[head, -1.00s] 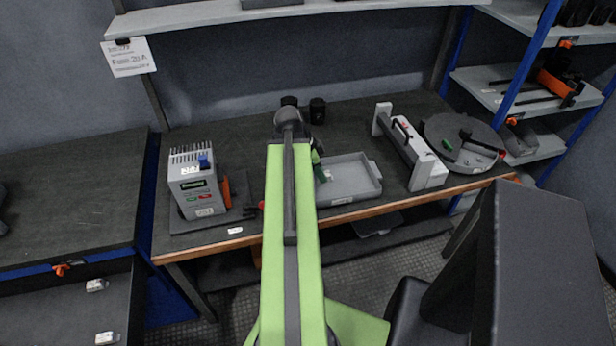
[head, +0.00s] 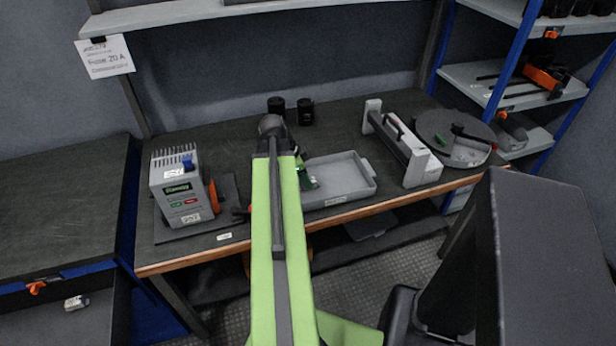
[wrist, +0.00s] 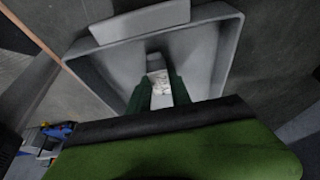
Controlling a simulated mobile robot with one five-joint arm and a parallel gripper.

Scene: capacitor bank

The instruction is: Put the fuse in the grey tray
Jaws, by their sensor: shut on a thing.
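The grey tray (head: 348,178) sits on the bench right of my arm, its left end partly hidden by the arm. My gripper's green fingers (head: 306,178) show at the tray's left end in the head view. In the wrist view, my gripper (wrist: 160,92) is shut on the fuse (wrist: 160,82), a small light piece with a whitish label between the fingers. The grey tray (wrist: 207,50) lies behind and below it in that view. The fuse's height above the tray floor cannot be told.
A grey device (head: 183,187) with a blue switch stands left of my arm. A grey-white unit with a handle (head: 402,145) and a round dark disc (head: 455,137) stand right of the tray. The bench's front edge (head: 380,194) is near.

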